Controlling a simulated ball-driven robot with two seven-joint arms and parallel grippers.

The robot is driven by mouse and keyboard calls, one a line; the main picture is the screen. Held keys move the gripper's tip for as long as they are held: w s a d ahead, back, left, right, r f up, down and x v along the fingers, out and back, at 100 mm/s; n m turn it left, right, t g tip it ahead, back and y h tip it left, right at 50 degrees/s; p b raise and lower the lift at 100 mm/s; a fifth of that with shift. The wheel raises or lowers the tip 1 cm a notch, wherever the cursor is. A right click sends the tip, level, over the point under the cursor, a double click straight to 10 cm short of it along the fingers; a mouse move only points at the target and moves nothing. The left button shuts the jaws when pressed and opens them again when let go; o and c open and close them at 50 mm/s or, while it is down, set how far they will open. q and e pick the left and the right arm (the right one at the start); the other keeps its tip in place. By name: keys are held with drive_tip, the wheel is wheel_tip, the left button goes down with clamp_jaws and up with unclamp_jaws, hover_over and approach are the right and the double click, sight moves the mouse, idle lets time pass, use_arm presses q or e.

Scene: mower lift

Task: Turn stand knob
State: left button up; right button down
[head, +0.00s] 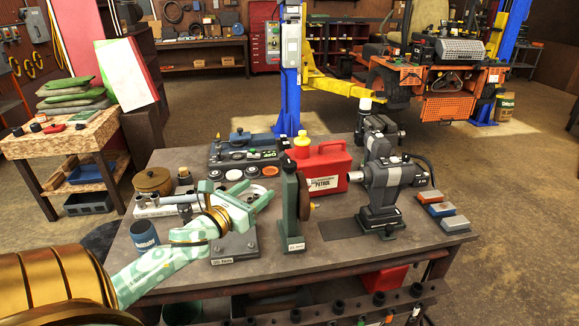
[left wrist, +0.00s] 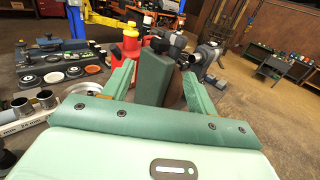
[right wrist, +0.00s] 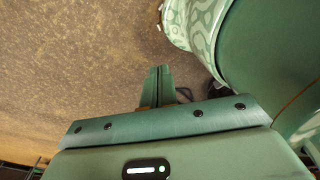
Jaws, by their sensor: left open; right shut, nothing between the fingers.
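A green upright stand (head: 293,205) with a white label on its foot stands mid-table in the head view. A brown round disc (head: 312,207) shows on its right side; I cannot tell whether this is the knob. My left gripper (head: 258,194) is open and empty, just left of the stand and pointing at it. In the left wrist view the stand (left wrist: 153,80) appears between the open fingers (left wrist: 158,72), ahead of them, with no clear contact. My right gripper (right wrist: 160,78) is shut and empty over bare floor, and is outside the head view.
A red petrol can (head: 320,168) stands behind the stand, and a grey machine (head: 384,188) to its right. A blue mug (head: 144,236) stands at the table's left edge.

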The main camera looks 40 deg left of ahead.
use_arm(q)
approach(286, 167)
drive_tip(key=w, duration=0.7)
drive_tip(key=w+a, duration=0.1)
drive_tip(key=w, duration=0.2)
drive_tip(key=shift+w+a, duration=0.1)
drive_tip(key=shift+w, duration=0.3)
drive_tip(key=shift+w+a+f, duration=0.15)
drive_tip(key=shift+w, duration=0.4)
use_arm(e)
drive_tip(key=shift+s+d+r, duration=0.1)
drive_tip(key=shift+s+d, duration=0.1)
drive_tip(key=shift+d, duration=0.1)
drive_tip(key=shift+d, duration=0.15)
use_arm(q)
drive_tip(key=c, duration=1)
use_arm(e)
drive_tip(key=shift+d, duration=0.15)
